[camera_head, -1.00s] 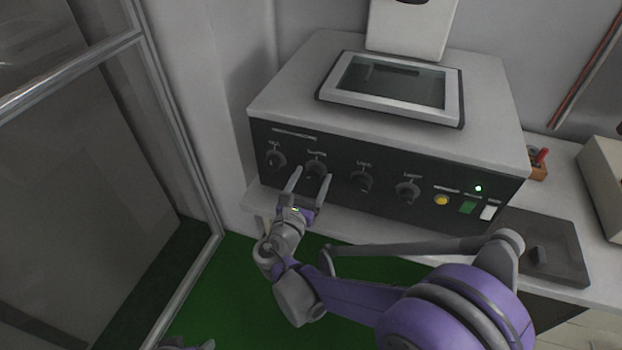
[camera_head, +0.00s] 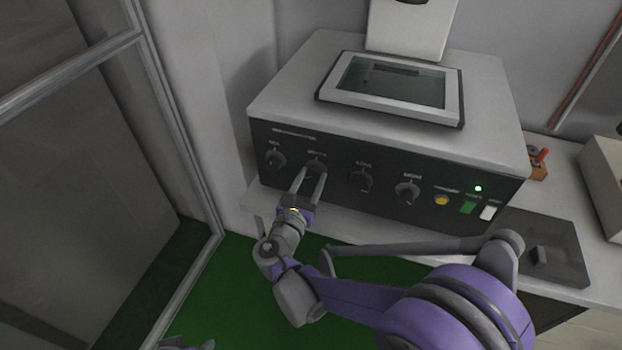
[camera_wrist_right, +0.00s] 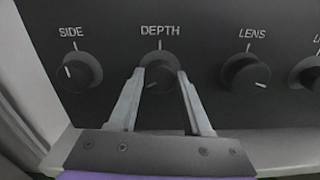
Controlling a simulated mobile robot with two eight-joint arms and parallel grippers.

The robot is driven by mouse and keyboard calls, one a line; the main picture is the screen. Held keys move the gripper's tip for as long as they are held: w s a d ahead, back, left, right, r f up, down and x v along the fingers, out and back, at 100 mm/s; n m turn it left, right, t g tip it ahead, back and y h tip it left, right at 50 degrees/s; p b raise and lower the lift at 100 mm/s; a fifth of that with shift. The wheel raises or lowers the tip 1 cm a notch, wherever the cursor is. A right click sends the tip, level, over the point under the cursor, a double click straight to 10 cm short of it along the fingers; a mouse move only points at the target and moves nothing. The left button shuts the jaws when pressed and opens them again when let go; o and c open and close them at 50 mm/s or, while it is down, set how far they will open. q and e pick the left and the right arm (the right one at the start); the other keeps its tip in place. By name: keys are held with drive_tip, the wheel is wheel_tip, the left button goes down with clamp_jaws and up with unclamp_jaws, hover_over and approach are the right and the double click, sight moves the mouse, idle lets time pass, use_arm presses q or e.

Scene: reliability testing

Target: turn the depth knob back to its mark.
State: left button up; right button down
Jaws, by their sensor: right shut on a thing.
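The depth knob (camera_wrist_right: 160,60) is a round black knob under the word DEPTH in the right wrist view. Its white pointer line aims down and to the left, while a small mark sits above the knob. In the head view the knob (camera_head: 316,164) is second from the left on the machine's dark front panel. My right gripper (camera_wrist_right: 160,74) is shut on it, one finger at each side; the gripper (camera_head: 311,173) partly covers the knob in the head view. A small grey part at the bottom edge (camera_head: 190,344) looks like my left gripper; its jaws cannot be made out.
The side knob (camera_wrist_right: 75,72) is to the left and the lens knob (camera_wrist_right: 246,74) to the right, both close by. A yellow button (camera_head: 442,200) and a green switch (camera_head: 467,207) are farther right. A glass-panelled frame (camera_head: 180,130) stands at the left.

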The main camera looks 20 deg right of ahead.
drive_tip(key=m, duration=0.5)
drive_tip(key=shift+m, duration=0.3)
drive_tip(key=m, duration=0.6)
drive_tip(key=m+p, duration=0.1)
drive_tip(key=m, duration=0.5)
drive_tip(key=shift+m, duration=0.3)
drive_tip(key=m, duration=0.5)
drive_tip(key=shift+f, duration=0.1)
drive_tip(key=shift+m, duration=0.3)
drive_tip(key=shift+c, duration=1.7)
unclamp_jaws()
drive_tip(key=v, duration=1.1)
